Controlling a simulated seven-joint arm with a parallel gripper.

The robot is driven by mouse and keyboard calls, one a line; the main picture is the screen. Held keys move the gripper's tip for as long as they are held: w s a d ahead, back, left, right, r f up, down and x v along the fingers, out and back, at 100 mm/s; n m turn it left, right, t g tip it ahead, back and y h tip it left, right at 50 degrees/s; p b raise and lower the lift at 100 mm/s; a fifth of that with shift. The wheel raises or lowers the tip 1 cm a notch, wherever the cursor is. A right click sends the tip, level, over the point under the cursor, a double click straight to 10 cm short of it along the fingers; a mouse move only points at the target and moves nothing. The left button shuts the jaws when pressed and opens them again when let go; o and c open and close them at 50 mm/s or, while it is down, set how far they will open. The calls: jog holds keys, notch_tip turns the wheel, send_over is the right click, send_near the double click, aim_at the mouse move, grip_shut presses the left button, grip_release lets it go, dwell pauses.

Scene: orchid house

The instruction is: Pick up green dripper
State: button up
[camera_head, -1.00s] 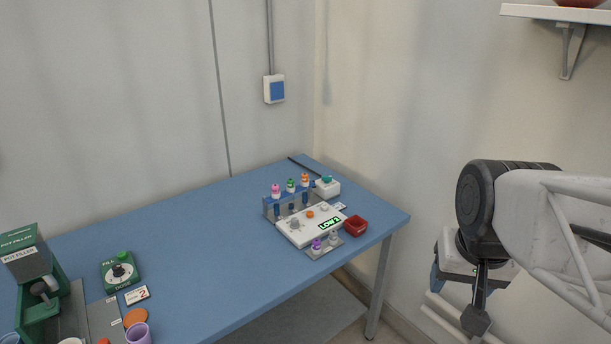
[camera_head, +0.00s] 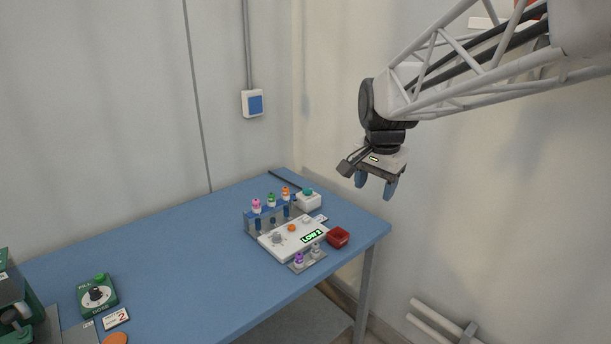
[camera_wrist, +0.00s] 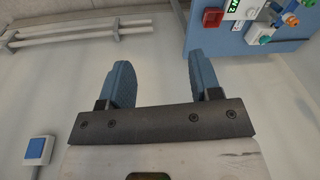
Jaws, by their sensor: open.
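The green dripper (camera_head: 271,199) is a small dropper with a green cap. It stands upright in a blue-grey rack (camera_head: 252,224) on the blue table, between a pink-capped dripper (camera_head: 256,205) and an orange-capped one (camera_head: 285,193). My gripper (camera_head: 376,184) is open and empty, in the air to the right of the rack and above the table's right end. In the wrist view my gripper (camera_wrist: 158,68) shows its two blue fingers apart with only floor and wall between them. The rack area is at the upper right there, partly cut off.
A white device (camera_head: 291,238) with a green display stands before the rack. A white box with a teal button (camera_head: 308,199) is right of the rack. The table's middle is clear.

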jog(key=w+a+m, duration=0.2)
jog(key=w+a, duration=0.3)
jog(key=w, duration=0.5)
jog(key=m+g, duration=0.2)
jog(key=m, duration=0.7)
send_near(271, 199)
jog(key=shift+w+d, duration=0.1)
jog(key=shift+w, duration=0.55)
jog(key=shift+w+f, duration=0.1)
jog(key=shift+f, duration=0.05)
jog(key=shift+f, duration=0.15)
jog(key=shift+f, duration=1.15)
jog(key=shift+f, duration=0.15)
